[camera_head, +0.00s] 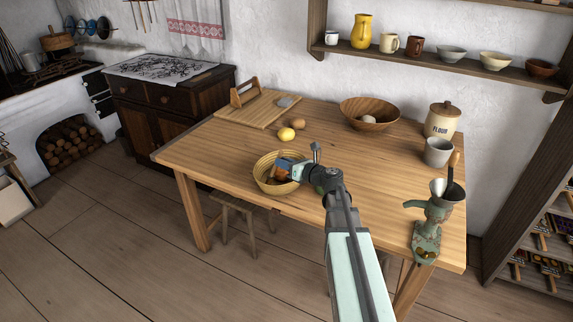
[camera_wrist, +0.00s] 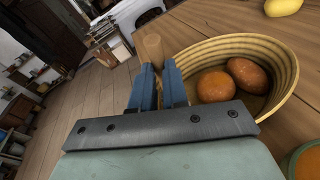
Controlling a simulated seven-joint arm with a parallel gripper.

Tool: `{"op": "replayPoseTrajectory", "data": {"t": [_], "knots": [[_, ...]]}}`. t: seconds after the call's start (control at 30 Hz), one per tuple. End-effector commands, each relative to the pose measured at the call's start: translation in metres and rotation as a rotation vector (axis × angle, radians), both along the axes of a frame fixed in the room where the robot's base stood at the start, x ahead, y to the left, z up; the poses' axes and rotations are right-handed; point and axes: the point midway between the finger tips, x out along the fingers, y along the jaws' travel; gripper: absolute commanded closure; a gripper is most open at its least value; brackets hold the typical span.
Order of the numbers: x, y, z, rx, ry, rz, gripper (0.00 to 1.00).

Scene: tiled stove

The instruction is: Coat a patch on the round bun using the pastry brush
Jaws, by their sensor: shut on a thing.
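My gripper (camera_wrist: 160,75) is shut on a wooden handle (camera_wrist: 152,46), which I take to be the pastry brush. The wicker basket (camera_wrist: 284,92) lies just right of the fingers in the wrist view. In it are a round orange-brown bun (camera_wrist: 216,88) and a more oval, darker bun (camera_wrist: 250,74), side by side. In the head view my gripper (camera_head: 284,171) is at the basket (camera_head: 262,182) and partly covers the buns. I cannot tell whether the brush touches a bun.
A green-rimmed bowl with orange contents (camera_wrist: 306,163) is cut off at the wrist view's lower right. A lemon (camera_head: 286,134) and an egg (camera_head: 298,124) lie behind the basket.

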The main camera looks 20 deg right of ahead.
Motion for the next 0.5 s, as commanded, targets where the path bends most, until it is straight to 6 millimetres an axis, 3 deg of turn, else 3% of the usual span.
{"op": "replayPoseTrajectory", "data": {"t": [0.5], "knots": [[0.019, -0.023, 0.000, 0.000, 0.000, 0.000, 1.00]]}}
